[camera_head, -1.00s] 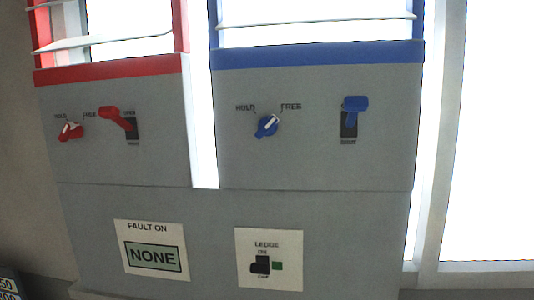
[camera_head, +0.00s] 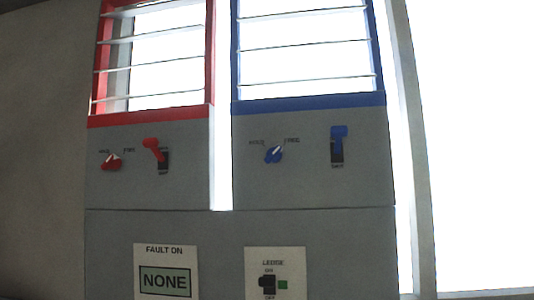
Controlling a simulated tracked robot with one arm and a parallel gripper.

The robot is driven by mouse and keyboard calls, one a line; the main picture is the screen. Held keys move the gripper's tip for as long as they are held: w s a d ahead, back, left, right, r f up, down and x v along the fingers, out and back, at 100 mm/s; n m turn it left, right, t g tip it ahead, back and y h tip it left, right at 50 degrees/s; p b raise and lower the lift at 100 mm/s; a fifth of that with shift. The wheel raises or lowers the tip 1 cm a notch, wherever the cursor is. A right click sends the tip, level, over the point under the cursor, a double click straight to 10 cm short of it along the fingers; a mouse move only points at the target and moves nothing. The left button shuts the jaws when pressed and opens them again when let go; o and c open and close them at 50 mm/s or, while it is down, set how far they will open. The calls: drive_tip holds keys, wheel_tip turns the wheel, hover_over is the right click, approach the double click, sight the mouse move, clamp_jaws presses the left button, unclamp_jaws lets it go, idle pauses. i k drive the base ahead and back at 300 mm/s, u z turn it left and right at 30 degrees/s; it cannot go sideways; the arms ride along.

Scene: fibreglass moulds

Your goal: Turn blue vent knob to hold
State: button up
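The blue vent knob (camera_head: 273,154) is on the grey panel under the blue-framed vent (camera_head: 310,105). Its white pointer line tilts up and to the right, toward the FREE label (camera_head: 292,140). The HOLD label (camera_head: 257,142) is at its upper left. A blue lever switch (camera_head: 338,145) sits to the right of the knob, with its handle at the top of its slot. My gripper is not in view, and nothing touches the knob.
A red knob (camera_head: 111,162) and red lever (camera_head: 155,150) sit under the red-framed vent (camera_head: 150,114) at left. Below are a FAULT ON sign reading NONE (camera_head: 165,281) and a LEDGE switch (camera_head: 267,285). Bright windows (camera_head: 475,140) stand at right.

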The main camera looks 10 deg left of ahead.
sight(275, 155)
drive_tip(key=u, duration=0.5)
drive_tip(key=i, duration=1.2)
drive_tip(key=z, duration=0.5)
